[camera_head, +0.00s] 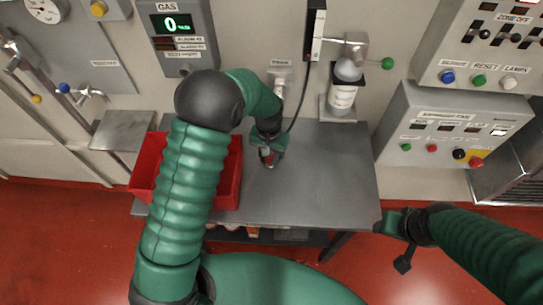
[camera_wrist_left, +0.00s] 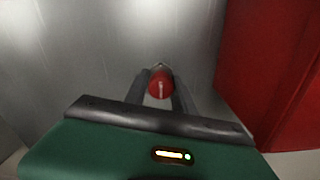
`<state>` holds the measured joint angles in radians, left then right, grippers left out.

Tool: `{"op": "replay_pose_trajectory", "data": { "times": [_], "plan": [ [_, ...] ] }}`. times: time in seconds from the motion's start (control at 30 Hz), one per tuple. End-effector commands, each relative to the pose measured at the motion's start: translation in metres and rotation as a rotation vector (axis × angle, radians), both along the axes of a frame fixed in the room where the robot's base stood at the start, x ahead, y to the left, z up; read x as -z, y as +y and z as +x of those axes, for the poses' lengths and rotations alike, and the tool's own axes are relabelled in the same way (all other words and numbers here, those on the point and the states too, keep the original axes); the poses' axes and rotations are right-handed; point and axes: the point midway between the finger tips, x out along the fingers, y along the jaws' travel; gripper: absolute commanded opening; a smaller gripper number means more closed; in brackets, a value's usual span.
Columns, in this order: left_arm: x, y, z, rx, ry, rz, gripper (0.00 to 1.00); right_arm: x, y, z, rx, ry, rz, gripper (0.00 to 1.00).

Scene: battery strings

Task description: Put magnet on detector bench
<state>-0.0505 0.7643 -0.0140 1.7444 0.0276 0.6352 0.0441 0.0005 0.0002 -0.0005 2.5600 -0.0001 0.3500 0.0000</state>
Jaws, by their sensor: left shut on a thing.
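My left gripper (camera_head: 269,156) is over the grey bench (camera_head: 320,180), just right of the red bin. It is shut on a small red thing with a pale mark, likely the magnet (camera_wrist_left: 160,82), which sits between the two fingers (camera_wrist_left: 160,90) in the left wrist view. In the head view only a little red shows at the fingertips. I cannot tell whether the magnet touches the bench top.
The red bin (camera_head: 233,172) stands on the bench's left part, partly behind my left arm. A bottle in a holder (camera_head: 342,95) and a dark cable (camera_head: 300,105) are at the back wall. Control panels (camera_head: 450,125) stand right. The bench's middle and right are clear.

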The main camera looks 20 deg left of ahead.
Motion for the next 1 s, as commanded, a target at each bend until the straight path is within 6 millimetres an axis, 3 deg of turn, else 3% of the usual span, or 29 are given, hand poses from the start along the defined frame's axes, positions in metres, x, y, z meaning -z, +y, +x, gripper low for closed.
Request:
{"op": "replay_pose_trajectory", "data": {
  "times": [0.03, 0.17, 0.57, 1.0],
  "plan": [
    [0.001, 0.000, 0.000, -0.001, 0.000, 0.000, 0.35, 0.000, 0.000, 0.000, -0.001, 0.000, 0.000, 0.52],
    [0.000, -0.003, 0.000, 0.000, 0.001, 0.003, 0.52, 0.000, 0.000, 0.000, -0.001, 0.000, 0.000, 0.52],
    [-0.009, -0.005, 0.001, 0.001, -0.002, 0.005, 0.53, 0.001, 0.000, 0.000, -0.001, 0.000, 0.000, 0.52],
    [-0.109, -0.005, 0.002, 0.000, -0.003, 0.004, 0.53, 0.009, 0.000, 0.000, -0.001, 0.000, 0.000, 0.52]
  ]
}}
